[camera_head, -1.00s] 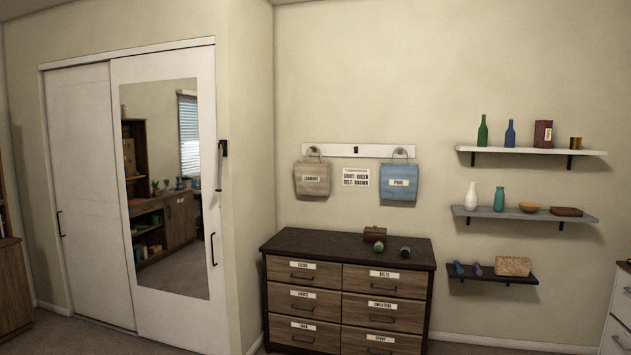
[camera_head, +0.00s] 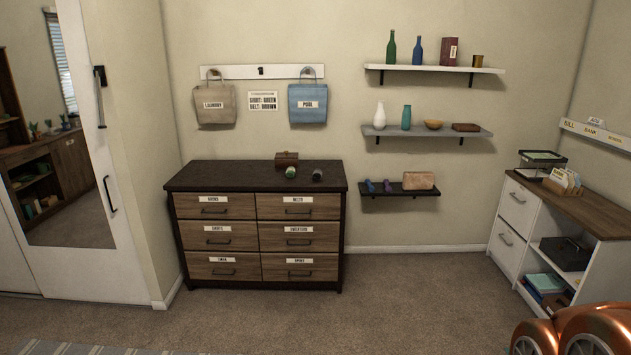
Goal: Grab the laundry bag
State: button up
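The laundry bag (camera_head: 215,106) is a beige bag with a label reading LAUNDRY. It hangs by its handle at the left end of a white wall rail (camera_head: 240,72), above the dresser's left part. A blue bag labelled POOL (camera_head: 307,104) hangs at the rail's right end. A sign (camera_head: 263,101) is on the wall between the two bags. My gripper is not in view.
A dark-topped wooden dresser (camera_head: 256,240) stands below the bags, with a small box (camera_head: 287,159) and two rolled items on top. Wall shelves (camera_head: 432,69) hang to the right. A white cabinet (camera_head: 513,215) stands far right. The carpet (camera_head: 300,320) in front is mostly clear.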

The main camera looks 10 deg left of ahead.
aim_at(214, 104)
jog(key=u, duration=0.2)
jog(key=i, duration=1.65)
jog(key=u, duration=0.65)
jog(key=i, duration=1.8)
jog(key=u, duration=0.7)
jog(key=i, duration=1.2)
jog(key=u, duration=0.25)
